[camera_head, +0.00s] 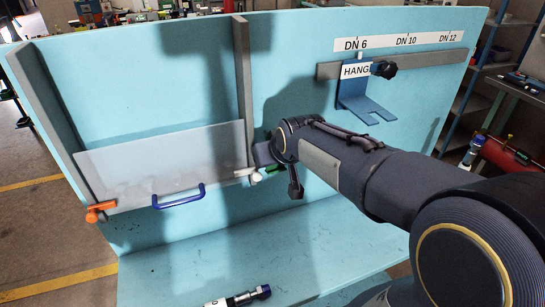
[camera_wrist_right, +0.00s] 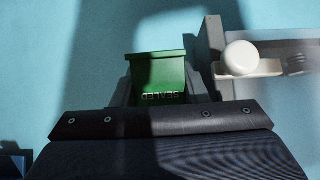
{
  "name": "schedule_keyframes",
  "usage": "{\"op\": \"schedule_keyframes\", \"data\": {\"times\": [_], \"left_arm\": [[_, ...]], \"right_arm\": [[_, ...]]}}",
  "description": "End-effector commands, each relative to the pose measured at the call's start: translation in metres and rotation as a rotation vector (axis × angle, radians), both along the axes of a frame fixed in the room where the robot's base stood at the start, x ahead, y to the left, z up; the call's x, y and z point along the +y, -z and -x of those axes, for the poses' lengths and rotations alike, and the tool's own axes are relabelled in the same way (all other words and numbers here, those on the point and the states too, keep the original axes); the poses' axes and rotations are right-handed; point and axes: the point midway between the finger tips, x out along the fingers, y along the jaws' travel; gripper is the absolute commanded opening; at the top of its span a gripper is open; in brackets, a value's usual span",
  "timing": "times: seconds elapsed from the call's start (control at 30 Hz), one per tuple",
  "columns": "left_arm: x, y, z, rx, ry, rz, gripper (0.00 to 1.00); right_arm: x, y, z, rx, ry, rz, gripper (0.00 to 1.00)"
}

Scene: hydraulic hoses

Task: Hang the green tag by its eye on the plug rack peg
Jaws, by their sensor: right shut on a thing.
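The green tag (camera_wrist_right: 158,76), with the raised word SEALED upside down, shows in the right wrist view. It is held between the two fingers of my right gripper (camera_wrist_right: 160,92), which is shut on it. In the head view a little of the green tag (camera_head: 271,169) shows below my right wrist, by the grey upright post. My right arm reaches in from the right and hides most of its gripper. The tag's eye is not visible. I cannot make out the plug rack peg in either view. My left gripper is not in view.
A clear panel (camera_head: 160,165) with a blue handle (camera_head: 179,197) stands left of the grey post (camera_head: 243,90). A white knob (camera_wrist_right: 240,58) is close right of the tag. A blue bracket (camera_head: 366,108) hangs at upper right. A dark connector (camera_head: 238,298) lies on the bench.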

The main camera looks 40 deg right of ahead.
Motion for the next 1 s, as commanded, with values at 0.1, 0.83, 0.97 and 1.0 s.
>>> {"op": "schedule_keyframes", "data": {"times": [0.1,0.83,0.97,1.0], "left_arm": [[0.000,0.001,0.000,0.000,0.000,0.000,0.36],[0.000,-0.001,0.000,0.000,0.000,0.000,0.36],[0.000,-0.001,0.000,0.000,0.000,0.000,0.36],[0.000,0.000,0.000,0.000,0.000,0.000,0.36]], "right_arm": [[-0.001,0.002,0.000,0.002,0.002,-0.004,0.43],[0.012,-0.034,0.031,-0.007,-0.003,0.004,0.65],[0.016,-0.048,0.045,-0.007,-0.003,0.004,0.65],[0.017,-0.051,0.048,-0.006,-0.004,0.003,0.65]]}}
